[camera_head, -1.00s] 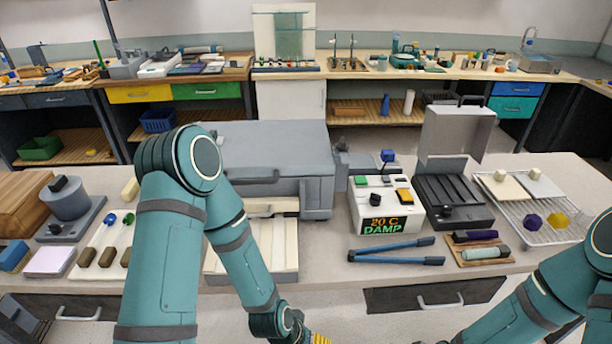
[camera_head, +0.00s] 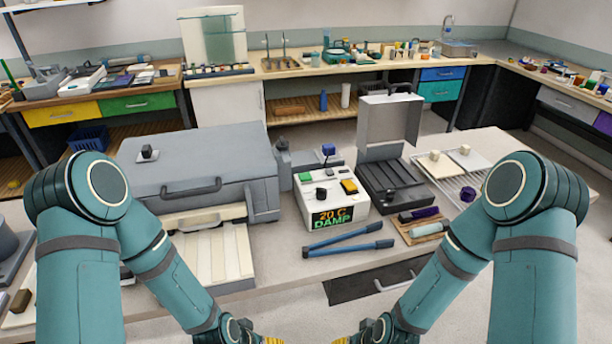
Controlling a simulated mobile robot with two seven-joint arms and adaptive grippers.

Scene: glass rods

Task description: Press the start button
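A white control box (camera_head: 345,206) stands on the bench in the middle of the view. Its display reads "20 C DAMP" in orange and green. Its top has a green button (camera_head: 304,177), a yellow button (camera_head: 349,186) in a dark frame and a black knob (camera_head: 321,193). No label shows which one is the start button. My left gripper (camera_head: 272,341) and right gripper (camera_head: 347,341) show only as yellow bits at the bottom edge, below and apart from the box. Their fingertips are cut off, so I cannot tell their opening.
A large grey lidded machine (camera_head: 195,170) with a handle stands left of the box. Blue-handled pliers-like tool (camera_head: 345,244) lies in front of it. A black case (camera_head: 388,185) with its lid raised stands at right, beside a wire rack (camera_head: 450,182). A blue knob (camera_head: 328,150) rises behind the box.

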